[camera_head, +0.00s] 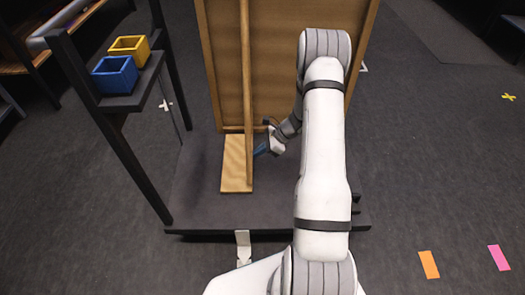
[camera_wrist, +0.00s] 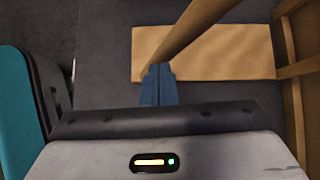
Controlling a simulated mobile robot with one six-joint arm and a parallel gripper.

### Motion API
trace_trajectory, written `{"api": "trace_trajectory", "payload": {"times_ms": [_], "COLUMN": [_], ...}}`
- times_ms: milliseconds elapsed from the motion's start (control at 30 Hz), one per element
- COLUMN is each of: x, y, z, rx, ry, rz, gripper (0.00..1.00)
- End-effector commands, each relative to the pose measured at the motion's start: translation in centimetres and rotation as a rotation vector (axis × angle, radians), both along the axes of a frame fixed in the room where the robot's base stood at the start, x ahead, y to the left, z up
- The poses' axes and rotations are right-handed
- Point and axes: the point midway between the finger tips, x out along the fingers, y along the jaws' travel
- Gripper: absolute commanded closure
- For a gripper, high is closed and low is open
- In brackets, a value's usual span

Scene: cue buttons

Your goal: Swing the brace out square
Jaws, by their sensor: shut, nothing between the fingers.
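The brace (camera_head: 247,85) is a long wooden bar in front of a tan panel in a wooden frame (camera_head: 290,75). Its lower end comes down over a flat wooden board (camera_head: 230,170) lying on the dark base. In the wrist view the brace (camera_wrist: 205,22) runs diagonally across the board (camera_wrist: 230,55), its lower end just beyond the fingertips. My gripper (camera_head: 260,151) is shut and empty, low down, just right of the brace. In the wrist view its blue fingertips (camera_wrist: 158,70) are together; I cannot tell whether they touch the brace.
A dark shelf stand (camera_head: 122,100) on the left holds a blue bin (camera_head: 114,75) and a yellow bin (camera_head: 130,47). The dark base platform (camera_head: 200,215) lies under the panel. Orange (camera_head: 428,264) and pink (camera_head: 498,257) floor marks lie at right, where the floor is open.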

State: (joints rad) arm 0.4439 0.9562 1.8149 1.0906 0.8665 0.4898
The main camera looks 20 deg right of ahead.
Motion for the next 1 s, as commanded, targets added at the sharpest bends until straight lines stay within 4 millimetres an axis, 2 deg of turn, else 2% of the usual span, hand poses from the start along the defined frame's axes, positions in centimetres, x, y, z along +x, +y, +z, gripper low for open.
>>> {"api": "trace_trajectory", "payload": {"times_ms": [267,300,400,600,767,1000], "x": [-1.7,-1.9,-2.8,-4.2,-4.8,-5.0], "y": [-3.4,-4.0,-5.5,-7.8,-8.7,-8.9], "z": [0.6,1.9,3.6,6.3,7.4,7.6], "rx": [0.0,-0.001,-0.001,-0.001,0.0,0.0], "ry": [0.001,-0.002,-0.001,-0.001,-0.001,0.0], "rz": [0.002,0.001,0.0,0.001,0.004,0.006], "gripper": [1.0,1.0,1.0,1.0,1.0,1.0]}}
